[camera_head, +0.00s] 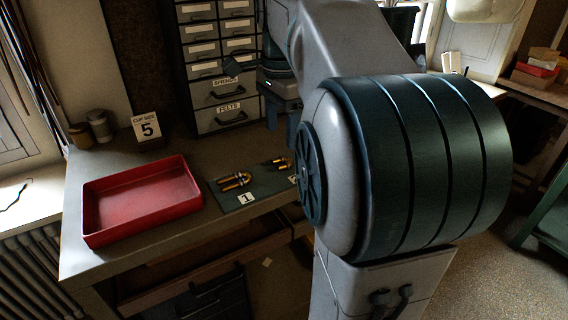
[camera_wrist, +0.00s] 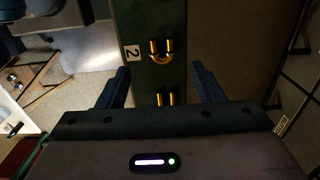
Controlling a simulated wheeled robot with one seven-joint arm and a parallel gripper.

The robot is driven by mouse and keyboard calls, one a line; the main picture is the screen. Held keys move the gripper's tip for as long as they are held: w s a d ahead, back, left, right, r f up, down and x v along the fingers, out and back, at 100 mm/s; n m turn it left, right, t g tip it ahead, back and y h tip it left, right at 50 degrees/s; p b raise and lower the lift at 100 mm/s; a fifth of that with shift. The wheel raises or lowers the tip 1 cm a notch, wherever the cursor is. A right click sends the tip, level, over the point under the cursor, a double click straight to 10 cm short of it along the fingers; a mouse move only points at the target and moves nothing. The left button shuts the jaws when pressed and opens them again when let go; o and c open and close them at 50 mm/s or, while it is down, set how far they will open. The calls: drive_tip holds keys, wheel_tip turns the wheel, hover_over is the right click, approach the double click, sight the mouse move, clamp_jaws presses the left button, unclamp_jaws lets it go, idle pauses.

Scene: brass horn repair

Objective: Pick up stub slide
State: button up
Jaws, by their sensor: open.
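Two small U-shaped brass slides lie on a dark green mat (camera_head: 226,199). One slide (camera_head: 236,181) lies by card 1. The other slide (camera_head: 279,163) lies near card 2, partly behind my arm. No name on them shows which is the stub slide.
A red tray (camera_head: 142,230) sits on the bench left of the mat. A card 5 (camera_head: 147,128) and two jars (camera_head: 99,126) stand behind it. A drawer cabinet (camera_head: 222,90) rises at the back. An open drawer (camera_head: 200,268) juts out below the bench front.

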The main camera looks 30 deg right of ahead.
sight(284, 163)
drive_tip(key=shift+w+d+f, duration=0.1)
drive_tip(key=shift+d+f, duration=0.05)
drive_tip(key=shift+f, duration=3.45)
drive_tip(key=c, duration=1)
